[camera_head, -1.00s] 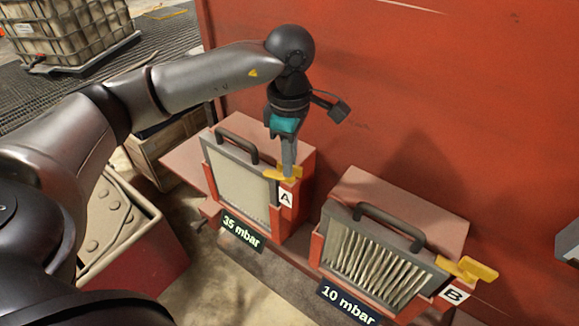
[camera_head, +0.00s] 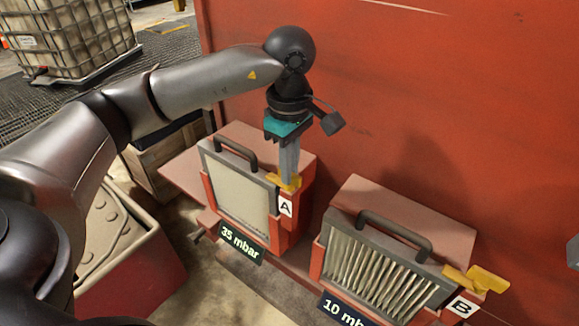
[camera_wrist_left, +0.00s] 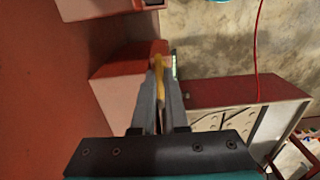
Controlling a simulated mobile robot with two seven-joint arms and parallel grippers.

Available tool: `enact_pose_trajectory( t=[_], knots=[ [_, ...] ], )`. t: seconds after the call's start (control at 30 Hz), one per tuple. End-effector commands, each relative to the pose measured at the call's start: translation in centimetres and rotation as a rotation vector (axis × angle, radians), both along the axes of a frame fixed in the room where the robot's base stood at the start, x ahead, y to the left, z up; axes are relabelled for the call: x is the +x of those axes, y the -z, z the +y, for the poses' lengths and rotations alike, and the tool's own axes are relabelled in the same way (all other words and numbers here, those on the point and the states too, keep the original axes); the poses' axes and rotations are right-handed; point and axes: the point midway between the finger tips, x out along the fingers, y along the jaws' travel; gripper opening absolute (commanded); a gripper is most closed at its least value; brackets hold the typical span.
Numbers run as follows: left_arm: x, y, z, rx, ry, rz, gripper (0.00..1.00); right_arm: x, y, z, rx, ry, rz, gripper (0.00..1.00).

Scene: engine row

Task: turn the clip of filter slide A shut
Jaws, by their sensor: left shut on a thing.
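Filter slide A (camera_head: 238,190), a pale panel in a grey frame with a dark handle, stands in its red housing above the 35 mbar sign. Its yellow clip (camera_head: 282,183) is at the frame's upper right corner, just above the A label (camera_head: 286,206). My left gripper (camera_head: 287,177) points down from above and is shut on the clip, partly hiding it. In the left wrist view the two fingers (camera_wrist_left: 160,100) close around the yellow clip (camera_wrist_left: 158,64). How far the clip overlaps the frame is hard to tell.
Filter slide B (camera_head: 385,268), with a pleated panel and its own yellow clip (camera_head: 475,278), sits to the right above the 10 mbar sign. A red wall (camera_head: 420,110) rises close behind. A red bin (camera_head: 125,245) stands at the lower left.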

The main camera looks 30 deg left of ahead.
Motion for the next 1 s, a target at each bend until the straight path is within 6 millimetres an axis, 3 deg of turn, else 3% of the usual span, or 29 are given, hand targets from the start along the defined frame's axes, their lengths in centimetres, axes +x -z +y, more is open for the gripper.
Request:
enact_pose_trajectory(
  t=[0.1,0.13,0.37,0.73,0.87,1.0],
  knots=[
    [0.0,-0.1,0.0,-0.001,0.002,-0.003,0.0,0.0,0.0,0.0,0.0,0.0,0.0,0.5],
    [0.0,-0.1,0.0,-0.001,0.002,-0.003,0.15,0.0,0.0,0.0,0.0,0.0,0.0,0.5],
    [0.0,-0.1,0.0,0.0,0.001,-0.001,0.4,0.0,0.0,0.0,0.0,0.0,0.0,0.5],
    [0.1,-0.8,0.0,-0.001,0.0,-0.003,0.41,0.0,-0.1,0.0,0.0,0.0,0.0,0.5],
    [0.1,-2.9,-0.1,-0.002,0.001,-0.007,0.41,0.0,-0.3,0.0,0.0,0.0,0.0,0.5],
    [0.1,-6.3,-0.1,-0.002,0.001,-0.007,0.41,0.0,-0.6,0.0,0.0,0.0,0.0,0.5]
  ],
)
